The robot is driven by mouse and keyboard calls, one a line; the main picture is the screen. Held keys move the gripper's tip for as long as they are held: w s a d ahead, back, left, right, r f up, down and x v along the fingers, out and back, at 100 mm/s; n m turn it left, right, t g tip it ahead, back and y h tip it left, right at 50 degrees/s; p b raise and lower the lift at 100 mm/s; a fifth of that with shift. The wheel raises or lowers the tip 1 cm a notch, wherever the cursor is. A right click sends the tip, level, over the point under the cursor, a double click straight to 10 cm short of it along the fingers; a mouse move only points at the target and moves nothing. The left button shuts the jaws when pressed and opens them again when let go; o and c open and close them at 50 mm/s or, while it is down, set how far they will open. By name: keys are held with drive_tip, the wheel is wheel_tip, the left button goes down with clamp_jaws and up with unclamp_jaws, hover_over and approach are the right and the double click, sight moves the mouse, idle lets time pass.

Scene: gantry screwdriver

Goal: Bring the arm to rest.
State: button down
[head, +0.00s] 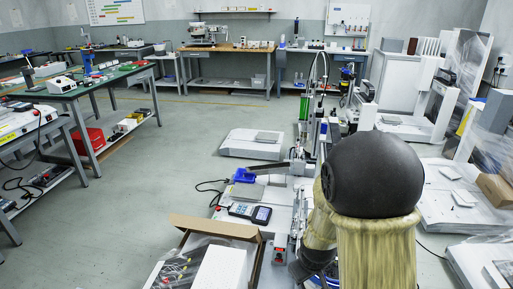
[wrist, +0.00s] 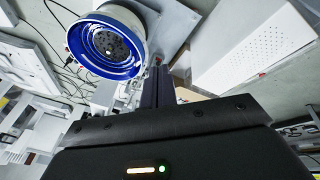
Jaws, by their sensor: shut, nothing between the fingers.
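My arm (head: 370,235) rises at the lower right of the head view, with a black rounded joint and pale gold links. It hides part of the white bench behind it. I cannot make out my gripper in the head view. In the wrist view my gripper (wrist: 158,70) shows its dark fingers together above the wide black housing, with nothing between them. The fingers point toward a gap between a blue-lined round bowl (wrist: 136,65) and a white perforated box (wrist: 255,48). The bowl holds dark small parts.
A white bench top (head: 277,208) carries a handheld device (head: 262,215) and gantry parts close to my arm. An open cardboard box (head: 215,228) stands at the front. White machines (head: 405,85) crowd the right. Grey floor (head: 165,170) is free at left centre.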

drive_tip(key=s+d+r+m+g, duration=0.1)
drive_tip(key=s+r+m, duration=0.55)
drive_tip(key=s, duration=0.35)
drive_tip(key=w+p+v, duration=0.2)
drive_tip(key=p+v, duration=1)
drive_tip(key=w+d+r+p+v, duration=0.1)
drive_tip(key=w+p+v, duration=0.2)
drive_tip(key=p+v, duration=0.9)
drive_tip(key=w+d+r+p+v, duration=0.1)
drive_tip(key=w+p+v, duration=0.2)
drive_tip(key=p+v, duration=1)
drive_tip(key=shift+n+y, duration=0.3)
drive_tip(key=shift+n, duration=0.15)
drive_tip(key=shift+w+f, duration=0.1)
